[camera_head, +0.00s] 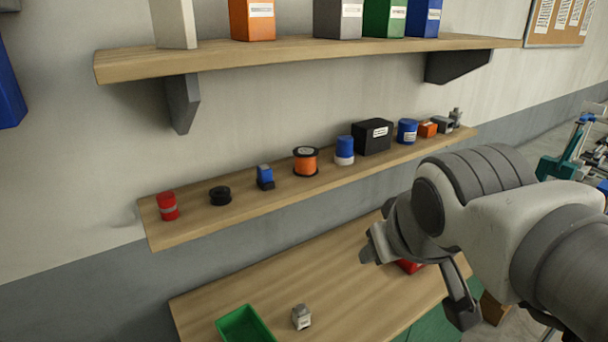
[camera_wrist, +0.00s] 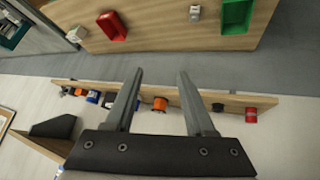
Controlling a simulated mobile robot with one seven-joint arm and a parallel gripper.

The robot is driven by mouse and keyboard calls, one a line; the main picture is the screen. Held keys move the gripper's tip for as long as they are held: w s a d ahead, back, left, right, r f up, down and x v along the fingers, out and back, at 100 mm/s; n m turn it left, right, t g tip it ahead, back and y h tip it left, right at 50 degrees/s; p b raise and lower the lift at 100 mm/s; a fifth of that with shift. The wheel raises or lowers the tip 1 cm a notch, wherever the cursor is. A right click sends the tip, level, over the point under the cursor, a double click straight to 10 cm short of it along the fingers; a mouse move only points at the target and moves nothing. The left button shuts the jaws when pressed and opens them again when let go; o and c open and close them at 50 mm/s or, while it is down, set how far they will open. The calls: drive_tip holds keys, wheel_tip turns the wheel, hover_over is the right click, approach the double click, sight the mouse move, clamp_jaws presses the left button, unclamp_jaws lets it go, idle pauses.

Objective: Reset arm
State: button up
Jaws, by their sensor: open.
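My gripper (camera_head: 412,278) is at the right in the head view, in front of the shelves and above the right part of the table. In the wrist view my gripper (camera_wrist: 158,85) is open, with its two fingers apart and nothing between the tips. The lower shelf and its objects show behind the fingers in that view. My arm hides the right part of the table and partly covers a red object (camera_head: 409,266) on it in the head view; the wrist view shows a red piece (camera_wrist: 112,26) on the table.
The lower shelf (camera_head: 230,222) holds several items, including a red can (camera_head: 167,206), an orange spool (camera_head: 305,161) and a black box (camera_head: 373,137). The upper shelf (camera_head: 290,56) holds several bins. A green tray (camera_head: 245,326) and a small grey object (camera_head: 301,317) are on the table (camera_head: 350,300).

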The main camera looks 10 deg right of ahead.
drive_tip(key=s+a+f+m+g+y, duration=0.1)
drive_tip(key=s+a+f+g, duration=0.1)
drive_tip(key=s+f, duration=0.2)
drive_tip(key=shift+s+f, duration=0.3)
drive_tip(key=shift+s, duration=0.05)
drive_tip(key=shift+a, duration=0.1)
wheel_tip(320, 180, down, 6)
drive_tip(key=b, duration=0.5)
drive_tip(key=shift+r+b, duration=0.15)
drive_tip(key=shift+b, duration=0.2)
